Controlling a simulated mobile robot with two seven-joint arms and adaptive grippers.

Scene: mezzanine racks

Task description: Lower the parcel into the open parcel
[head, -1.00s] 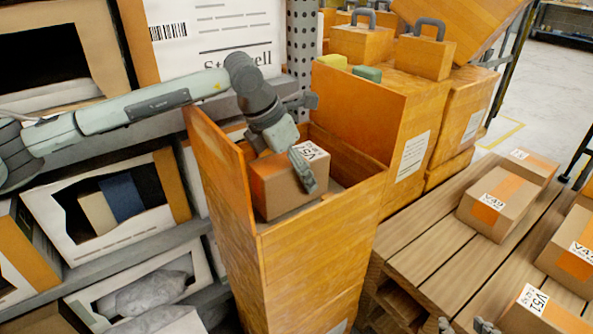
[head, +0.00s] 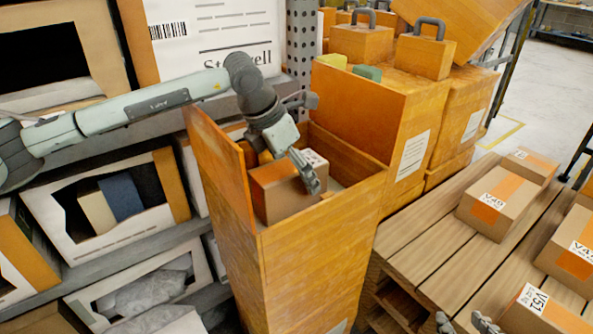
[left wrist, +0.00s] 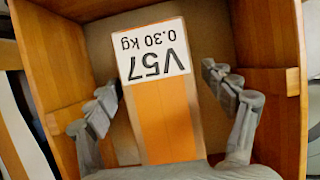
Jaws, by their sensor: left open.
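The parcel (head: 282,198) is a brown carton with a white label and sits inside the mouth of the tall open orange box (head: 315,262). The left wrist view shows the parcel (left wrist: 165,125) from above, with orange tape and the label "V57 0.30 kg", between the walls of the open box (left wrist: 275,105). My left gripper (head: 287,168) is over it with its fingers spread on either side; in the wrist view a gap shows at the right finger. What lies under the parcel is hidden. My right gripper (head: 466,322) shows only fingertips at the bottom edge, spread apart and empty.
A raised flap (head: 220,165) stands at the box's left side. A slatted pallet (head: 440,262) with several taped parcels is at right. Shelves with open cartons (head: 105,200) are at left.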

